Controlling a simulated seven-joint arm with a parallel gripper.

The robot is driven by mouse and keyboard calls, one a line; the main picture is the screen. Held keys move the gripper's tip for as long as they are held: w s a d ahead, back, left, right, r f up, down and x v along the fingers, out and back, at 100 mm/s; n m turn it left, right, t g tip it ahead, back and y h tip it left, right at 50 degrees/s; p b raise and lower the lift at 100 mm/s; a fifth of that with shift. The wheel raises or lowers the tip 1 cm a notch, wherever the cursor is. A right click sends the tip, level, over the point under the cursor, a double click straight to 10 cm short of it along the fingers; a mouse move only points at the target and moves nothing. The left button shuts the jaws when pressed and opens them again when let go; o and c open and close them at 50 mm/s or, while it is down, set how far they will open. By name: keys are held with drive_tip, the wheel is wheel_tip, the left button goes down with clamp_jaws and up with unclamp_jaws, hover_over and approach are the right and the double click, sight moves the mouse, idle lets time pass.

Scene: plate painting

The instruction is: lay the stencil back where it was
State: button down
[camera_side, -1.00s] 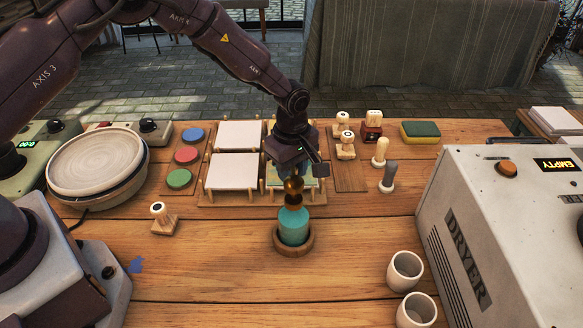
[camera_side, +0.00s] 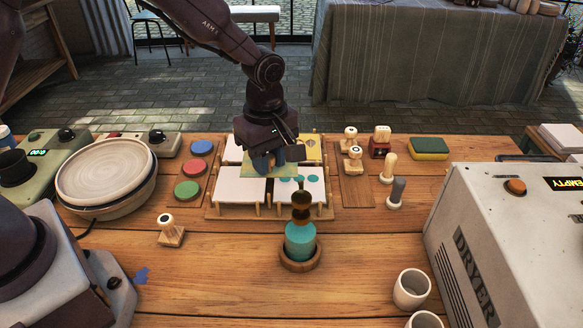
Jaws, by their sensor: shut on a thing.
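My gripper (camera_side: 268,166) is shut on the stencil (camera_side: 252,171), a thin yellow-green sheet. It is held over the rack, around the inner edges of the left and back tiles. The gripper hides part of the sheet, and I cannot tell whether it touches anything below. A white tile (camera_side: 300,191) with teal marks lies uncovered at the front right of the rack. A yellowish sheet (camera_side: 310,149) with a dark spot shows at the back right, partly behind my gripper; I cannot tell if it is separate.
The wooden rack (camera_side: 213,208) also holds a plain front-left tile (camera_side: 240,190). A teal dabber (camera_side: 300,241) stands in a wooden ring in front. Colour pads (camera_side: 187,191) are left, stamps (camera_side: 355,157) right. The dryer (camera_side: 490,240) fills the right side.

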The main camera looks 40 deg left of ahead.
drive_tip(key=s+a+r, duration=0.2)
drive_tip(key=s+r, duration=0.1)
drive_tip(key=s, duration=0.3)
drive_tip(key=s+a, duration=0.1)
drive_tip(key=a, duration=1.1)
drive_tip(key=w+a+f, duration=0.1)
drive_tip(key=w+f, duration=0.2)
drive_tip(key=w, duration=0.1)
drive_tip(key=w+f, duration=0.3)
drive_tip(key=w, duration=0.1)
drive_tip(key=w+a+f, duration=0.1)
drive_tip(key=w+f, duration=0.2)
drive_tip(key=w, duration=0.2)
drive_tip(key=shift+w+a, duration=0.1)
drive_tip(key=shift+a, duration=0.2)
drive_tip(key=shift+w+f, duration=0.2)
drive_tip(key=shift+f, duration=1.6)
drive_tip(key=shift+f, duration=0.2)
drive_tip(key=c, duration=0.9)
unclamp_jaws()
